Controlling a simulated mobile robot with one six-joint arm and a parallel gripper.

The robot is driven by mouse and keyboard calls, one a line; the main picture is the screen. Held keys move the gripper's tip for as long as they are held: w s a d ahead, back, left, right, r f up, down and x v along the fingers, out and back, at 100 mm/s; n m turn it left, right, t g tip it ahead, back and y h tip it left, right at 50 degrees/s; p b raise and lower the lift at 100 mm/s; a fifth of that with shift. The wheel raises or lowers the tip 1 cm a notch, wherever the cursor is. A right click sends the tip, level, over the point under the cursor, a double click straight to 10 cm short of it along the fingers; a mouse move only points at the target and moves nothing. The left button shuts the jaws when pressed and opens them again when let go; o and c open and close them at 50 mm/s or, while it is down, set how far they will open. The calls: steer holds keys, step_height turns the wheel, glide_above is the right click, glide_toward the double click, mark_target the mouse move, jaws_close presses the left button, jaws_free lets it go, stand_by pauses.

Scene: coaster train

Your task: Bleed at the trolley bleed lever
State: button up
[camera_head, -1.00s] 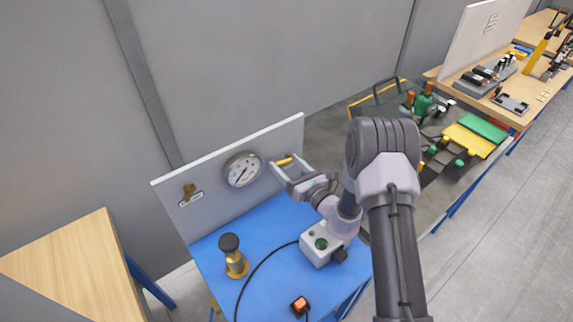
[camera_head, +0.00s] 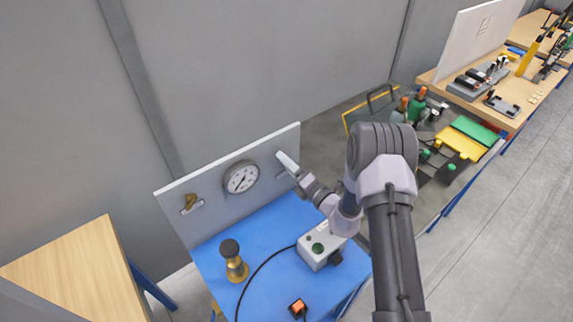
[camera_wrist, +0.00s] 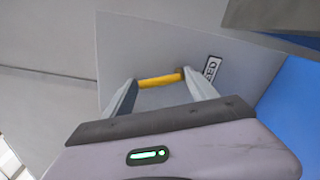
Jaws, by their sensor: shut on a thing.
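The bleed lever (camera_wrist: 160,80) is a yellow bar on the trolley's grey back panel (camera_wrist: 215,58), beside a label whose visible letters end in "ED". In the wrist view it lies across between the fingertips of my gripper (camera_wrist: 158,82), which is shut on it. In the head view my gripper (camera_head: 287,163) is at the right end of the panel, seen nearly edge-on, and it hides the lever. A round white pressure gauge (camera_head: 241,177) is on the panel to the left of my gripper.
The blue trolley top (camera_head: 262,222) carries a brass fitting with a black knob (camera_head: 234,258), a grey box with a green button (camera_head: 319,250) and an orange switch (camera_head: 298,306) on a black cable. A brass valve (camera_head: 191,202) is at the panel's left.

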steer(key=shift+w+d+r+m+p, duration=0.1)
steer(key=shift+d+m+p, duration=0.05)
steer(key=shift+m, duration=0.6)
steer(key=shift+w+d+r+m+p, duration=0.1)
steer(key=shift+w+d+m+p, duration=0.1)
steer(key=shift+m, duration=0.6)
steer(key=shift+w+d+m+p, duration=0.1)
steer(key=shift+d+m+p, duration=0.05)
steer(key=shift+m, duration=0.6)
steer(key=o, duration=1.4)
steer(key=shift+c, duration=0.2)
steer(key=v, duration=1.7)
steer(key=shift+s+d, duration=0.2)
